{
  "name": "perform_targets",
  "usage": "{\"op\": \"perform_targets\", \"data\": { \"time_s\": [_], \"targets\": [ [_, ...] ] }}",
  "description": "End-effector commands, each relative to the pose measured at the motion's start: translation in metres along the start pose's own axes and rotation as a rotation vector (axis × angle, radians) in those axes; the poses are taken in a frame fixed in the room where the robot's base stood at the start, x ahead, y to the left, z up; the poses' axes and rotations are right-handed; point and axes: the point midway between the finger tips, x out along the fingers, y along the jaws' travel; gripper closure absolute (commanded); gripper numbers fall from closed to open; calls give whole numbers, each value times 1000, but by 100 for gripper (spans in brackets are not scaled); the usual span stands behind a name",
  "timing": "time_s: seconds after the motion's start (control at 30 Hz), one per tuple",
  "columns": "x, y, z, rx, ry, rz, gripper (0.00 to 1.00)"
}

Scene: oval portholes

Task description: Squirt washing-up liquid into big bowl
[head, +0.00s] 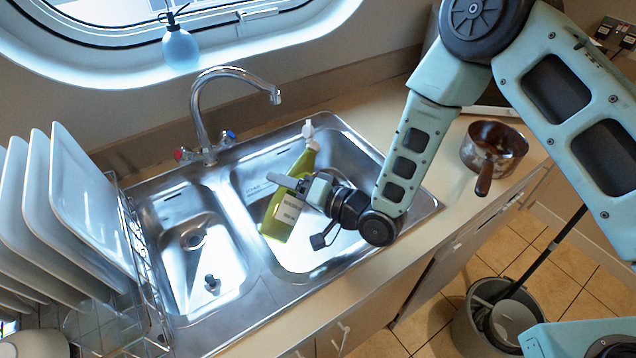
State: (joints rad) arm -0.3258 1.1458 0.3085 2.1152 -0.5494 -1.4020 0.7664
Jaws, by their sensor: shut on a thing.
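The washing-up liquid (277,218) is a yellow-green bottle with a pale label and a white cap. My gripper (292,183) is shut on it around its middle. The bottle is tilted, cap up and to the right, and shows in front of the right-hand sink basin (345,150). I cannot tell how high above the basin floor it is.
A curved tap (233,73) stands behind the basins. A rack of white plates (85,195) is at left. A brown pan (495,150) sits on the right counter, its handle toward the front edge. A mop bucket (490,322) stands on the floor.

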Motion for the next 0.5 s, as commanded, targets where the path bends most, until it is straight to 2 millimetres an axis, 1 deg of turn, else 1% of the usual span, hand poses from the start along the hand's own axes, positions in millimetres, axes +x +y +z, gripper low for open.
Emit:
{"op": "perform_targets", "data": {
  "time_s": [0.03, 0.07, 0.1, 0.13, 0.27, 0.37, 0.5],
  "targets": [
    [-1, -8, -3, 30, -4, 0, 74],
    [-1, -10, -2, 49, -6, 0, 74],
    [0, -1, 4, 76, -10, 1, 74],
    [0, 2, 6, 95, -13, 1, 74],
    [0, 7, 13, 180, -22, 0, 74],
    [1, 15, 16, 243, -23, -1, 74],
    [2, 18, 20, 310, -33, -2, 74]
  ]
}}
